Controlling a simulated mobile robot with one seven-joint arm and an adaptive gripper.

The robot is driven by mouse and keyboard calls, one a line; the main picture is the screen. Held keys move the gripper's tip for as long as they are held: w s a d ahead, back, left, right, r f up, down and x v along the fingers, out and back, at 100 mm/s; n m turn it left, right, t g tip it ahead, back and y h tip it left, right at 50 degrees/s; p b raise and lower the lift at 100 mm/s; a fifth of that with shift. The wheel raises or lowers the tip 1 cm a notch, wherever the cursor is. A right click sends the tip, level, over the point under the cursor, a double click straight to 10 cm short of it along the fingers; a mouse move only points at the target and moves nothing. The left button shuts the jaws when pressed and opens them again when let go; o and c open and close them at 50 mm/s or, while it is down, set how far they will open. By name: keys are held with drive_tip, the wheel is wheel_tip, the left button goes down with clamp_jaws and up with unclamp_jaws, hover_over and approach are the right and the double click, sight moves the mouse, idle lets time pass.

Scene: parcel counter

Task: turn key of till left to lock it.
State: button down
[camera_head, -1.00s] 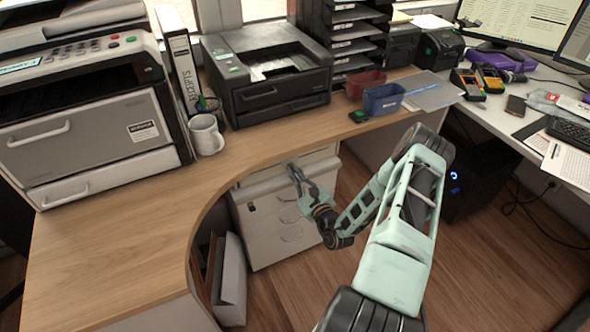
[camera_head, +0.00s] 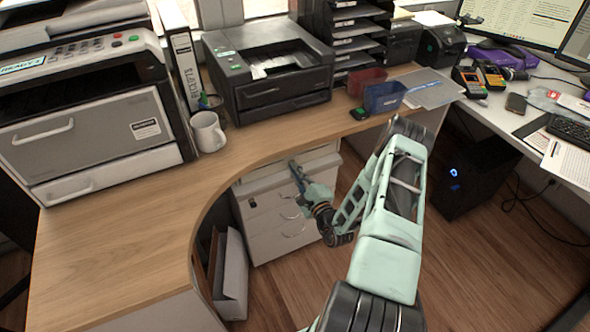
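A light drawer cabinet (camera_head: 262,222) stands under the curved counter, with several bowed handles on its front. Its upper part (camera_head: 262,182) sits just under the counter edge; I cannot tell for sure whether this is the till. A small dark spot (camera_head: 252,203) shows on its front, too small to identify. No key can be made out. My gripper (camera_head: 297,173) is in front of the upper right part of the cabinet, its fingers pointing up toward the counter edge. The fingers are seen nearly edge-on. Whether they touch or hold anything cannot be told.
The wooden counter (camera_head: 130,215) overhangs the cabinet closely above my gripper. On it stand a mug (camera_head: 207,132), a printer (camera_head: 268,75) and blue (camera_head: 384,97) and red bins. A box of folders (camera_head: 231,275) stands at the cabinet's lower left.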

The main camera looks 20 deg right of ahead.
idle(0.4)
drive_tip(key=c, duration=2.2)
unclamp_jaws()
drive_tip(key=s, duration=1.2)
drive_tip(key=shift+d, duration=0.2)
